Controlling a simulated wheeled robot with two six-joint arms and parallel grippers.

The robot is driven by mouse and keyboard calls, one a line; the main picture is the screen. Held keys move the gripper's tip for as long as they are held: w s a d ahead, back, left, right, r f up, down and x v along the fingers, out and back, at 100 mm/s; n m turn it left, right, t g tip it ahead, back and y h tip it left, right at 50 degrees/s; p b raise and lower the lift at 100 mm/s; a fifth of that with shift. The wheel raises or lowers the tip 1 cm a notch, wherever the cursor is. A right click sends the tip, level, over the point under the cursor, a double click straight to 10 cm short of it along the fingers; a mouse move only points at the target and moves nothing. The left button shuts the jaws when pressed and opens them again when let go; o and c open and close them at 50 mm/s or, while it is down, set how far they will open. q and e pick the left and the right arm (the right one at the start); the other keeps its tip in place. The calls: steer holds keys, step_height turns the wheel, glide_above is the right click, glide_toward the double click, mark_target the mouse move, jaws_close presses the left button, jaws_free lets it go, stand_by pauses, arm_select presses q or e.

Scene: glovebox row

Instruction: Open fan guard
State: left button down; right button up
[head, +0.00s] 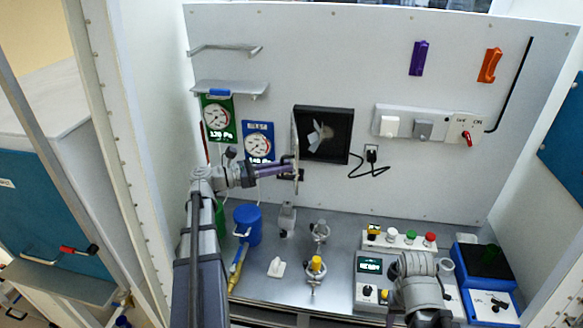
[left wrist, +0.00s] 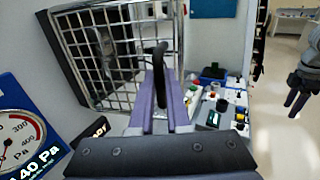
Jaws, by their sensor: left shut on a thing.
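The fan (head: 323,133) sits in a square black frame on the back wall. Its wire guard (head: 294,145) stands out from the frame, seen nearly edge-on in the head view. In the left wrist view the guard (left wrist: 122,42) is a metal grid swung away from the frame. My left gripper (head: 292,168) is at the guard's lower part, its purple fingers shut on the black guard handle (left wrist: 160,65). My right gripper (left wrist: 298,100) shows small at the right of the left wrist view, well away from the guard; its opening is unclear.
Two pressure gauges (head: 217,117) hang left of the fan. A socket with a black cable (head: 371,153) is to its right. Below stand a blue canister (head: 248,224), metal fixtures, a control box (head: 370,266) and a blue device (head: 484,262). The wall above the fan is clear.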

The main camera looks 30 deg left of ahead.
arm_select(q)
steer(key=shift+a+r, duration=0.1)
steer(key=shift+a, duration=0.6)
steer(key=c, duration=1.2)
jaws_free()
steer(key=shift+o, duration=0.2)
steer(key=v, duration=0.7)
steer(key=shift+s+a, duration=0.3)
